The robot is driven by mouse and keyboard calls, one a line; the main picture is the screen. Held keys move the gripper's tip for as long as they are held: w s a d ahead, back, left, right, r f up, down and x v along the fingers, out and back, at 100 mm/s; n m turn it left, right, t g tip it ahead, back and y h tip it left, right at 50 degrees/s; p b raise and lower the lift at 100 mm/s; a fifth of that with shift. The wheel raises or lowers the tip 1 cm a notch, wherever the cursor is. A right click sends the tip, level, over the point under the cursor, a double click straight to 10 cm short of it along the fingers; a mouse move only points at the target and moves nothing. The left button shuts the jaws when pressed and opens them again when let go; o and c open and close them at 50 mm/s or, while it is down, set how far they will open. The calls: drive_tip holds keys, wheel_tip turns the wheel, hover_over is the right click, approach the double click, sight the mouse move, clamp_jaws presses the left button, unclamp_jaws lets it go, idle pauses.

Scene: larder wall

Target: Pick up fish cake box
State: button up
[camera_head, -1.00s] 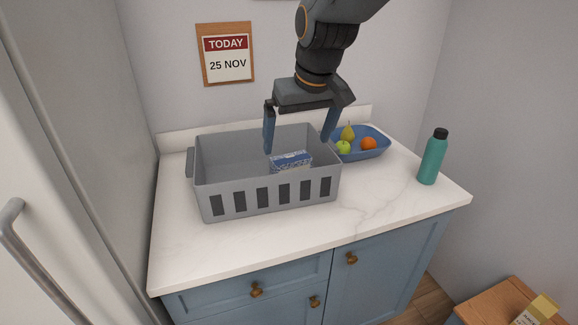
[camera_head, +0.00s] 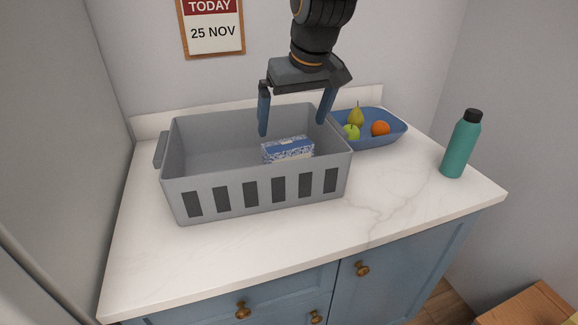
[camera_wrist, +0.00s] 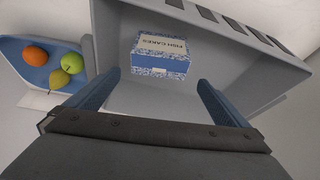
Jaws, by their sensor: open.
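The fish cake box (camera_head: 288,150) is a blue and white patterned carton lying inside a grey crate (camera_head: 222,186) with slotted walls on the counter. In the wrist view the box (camera_wrist: 160,54) shows a white label reading "FISH CAKES" and sits near the crate's (camera_wrist: 225,50) slotted wall, beyond my fingertips. My gripper (camera_head: 293,128) is open and empty, its blue fingers apart above the crate. In the wrist view my gripper (camera_wrist: 156,82) has its fingers to either side of the box's lower edge, not touching it. The box's lower part is hidden by the crate's front wall in the head view.
A blue fruit tray (camera_head: 398,131) with a pear, green apple and orange stands right of the crate. A teal bottle (camera_head: 461,146) stands farther right. The marble counter (camera_head: 300,235) in front of the crate is clear. A wall rises behind.

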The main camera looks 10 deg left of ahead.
sight(285, 155)
drive_tip(key=b+x, duration=0.1)
drive_tip(key=x, duration=0.1)
drive_tip(key=shift+w+d+f, duration=0.1)
drive_tip(key=shift+w+f, duration=0.05)
drive_tip(key=shift+f, duration=0.1)
drive_tip(key=p+x, duration=0.2)
drive_tip(key=x, duration=0.9)
drive_tip(key=shift+p, duration=0.3)
drive_tip(key=c, duration=1)
